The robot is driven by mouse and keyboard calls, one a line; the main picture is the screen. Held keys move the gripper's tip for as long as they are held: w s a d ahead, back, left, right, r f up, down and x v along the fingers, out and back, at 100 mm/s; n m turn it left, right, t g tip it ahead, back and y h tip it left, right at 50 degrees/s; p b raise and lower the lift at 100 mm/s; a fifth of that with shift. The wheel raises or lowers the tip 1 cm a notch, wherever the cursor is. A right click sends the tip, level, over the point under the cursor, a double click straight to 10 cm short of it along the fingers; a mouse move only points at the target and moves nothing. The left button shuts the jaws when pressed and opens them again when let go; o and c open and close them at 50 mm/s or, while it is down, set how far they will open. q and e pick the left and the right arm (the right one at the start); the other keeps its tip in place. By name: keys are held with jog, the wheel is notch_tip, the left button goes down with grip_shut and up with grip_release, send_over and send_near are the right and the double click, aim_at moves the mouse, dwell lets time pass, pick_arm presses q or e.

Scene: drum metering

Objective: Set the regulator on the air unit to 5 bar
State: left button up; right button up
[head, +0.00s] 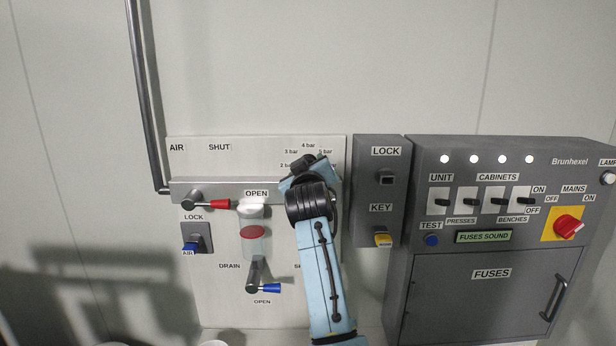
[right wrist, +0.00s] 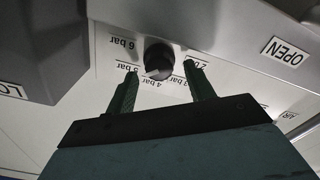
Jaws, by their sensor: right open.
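The regulator is a dark round knob (right wrist: 157,57) on the pale air unit panel (head: 185,160). Bar labels from 2 to 6 surround it, upside down in the right wrist view. I cannot tell for certain which mark its pointer faces. My right gripper (right wrist: 161,68) is open, with one dark finger on each side of the knob; no firm contact is visible. In the head view my right arm covers much of the regulator, with the 3, 4 and 5 bar labels (head: 308,146) showing above it. My left gripper is not in view.
A grey rail (head: 225,190) crosses the air unit, with a red-tipped lever (head: 218,204) and, lower, a blue-tipped drain lever (head: 268,287). A lock and key box (head: 379,220) stands close at the right, then the fuse cabinet (head: 480,290). The wall above is clear.

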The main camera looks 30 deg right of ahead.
jog(key=b+v, duration=0.2)
jog(key=v, duration=1.1)
jog(key=shift+b, duration=0.35)
jog(key=shift+f, duration=0.15)
jog(key=s+a+f+n+g+y, duration=0.1)
jog(key=s+f+y, duration=0.1)
jog(key=f, duration=0.5)
jog(key=s+a+f+g+y, duration=0.1)
jog(key=s+f, duration=0.1)
jog(key=f, duration=0.6)
jog(key=s+a+f+n+g+y, duration=0.1)
jog(key=s+a+f+g+y, duration=0.3)
jog(key=s+f, duration=0.85)
jog(key=s+a+f+g+y, duration=0.2)
jog(key=s+a+f+g, duration=0.3)
jog(key=s+f, duration=0.8)
notch_tip(320, 180, down, 28)
jog(key=s+d+g+b, duration=0.1)
jog(key=s+g+b, duration=0.15)
jog(key=b, duration=0.35)
jog(key=s+d+f+b, duration=0.1)
jog(key=s+f+b, duration=0.2)
jog(key=s+f, duration=0.5)
jog(key=s+d+f+b, duration=0.2)
jog(key=s+f, duration=0.6)
jog(key=f, duration=0.5)
jog(key=shift+s+f+n+g+b, duration=0.35)
jog(key=shift+g+b, duration=0.1)
jog(key=shift+b, duration=0.1)
